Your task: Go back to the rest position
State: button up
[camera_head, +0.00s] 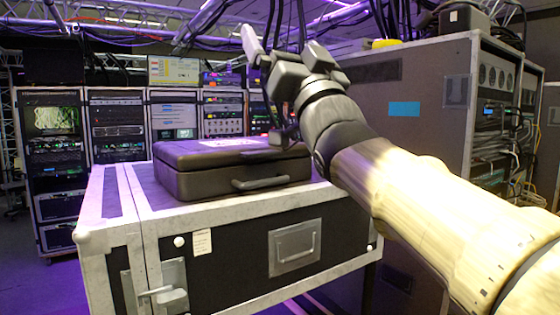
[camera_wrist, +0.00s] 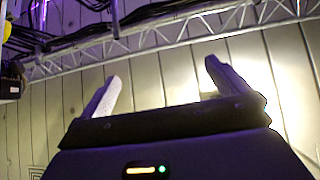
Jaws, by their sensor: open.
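My gripper (camera_head: 283,48) is raised above and behind the black case in the head view, with its fingers pointing up. In the wrist view my gripper (camera_wrist: 165,90) has its two pale fingers wide apart. Nothing is between them. Beyond them are a panelled ceiling and a metal truss (camera_wrist: 150,40).
A closed black case (camera_head: 215,177) lies on a large flight case (camera_head: 225,245) with metal edges. Equipment racks (camera_head: 118,125) line the back. A tall grey rack cabinet (camera_head: 430,100) stands at the right, close behind my arm. Dark cables (camera_head: 378,18) hang from the overhead truss near my gripper.

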jog(key=w+d+f+m+g+h, duration=0.2)
jog(key=w+f+h, duration=0.25)
jog(key=f, duration=0.55)
jog(key=w+d+f+m+g+h, duration=0.25)
jog(key=w+f, duration=0.25)
jog(key=f, duration=0.5)
jog(key=d+f+g+h, duration=0.3)
jog(key=f+g+h, duration=0.15)
jog(key=f, duration=1.35)
jog(key=s+d+f+g, duration=0.2)
jog(key=s+f+g, duration=0.15)
jog(key=f, duration=0.55)
jog(key=s+d+f+g, duration=0.3)
jog(key=s+f, duration=0.1)
jog(key=f, duration=0.4)
jog(key=s+d+f+g+h, duration=0.15)
jog(key=s+f+g, duration=0.45)
jog(key=s+f, duration=0.8)
jog(key=s+b+x, duration=0.2)
jog(key=b+x, duration=0.7)
jog(key=b, duration=0.1)
jog(key=w+p+v, duration=0.2)
jog(key=p+v, duration=1)
jog(key=w+d+r+p+v, duration=0.1)
jog(key=w+p+v, duration=0.2)
jog(key=p+v, duration=0.9)
jog(key=shift+r+p, duration=0.35)
jog(key=shift+p, duration=0.15)
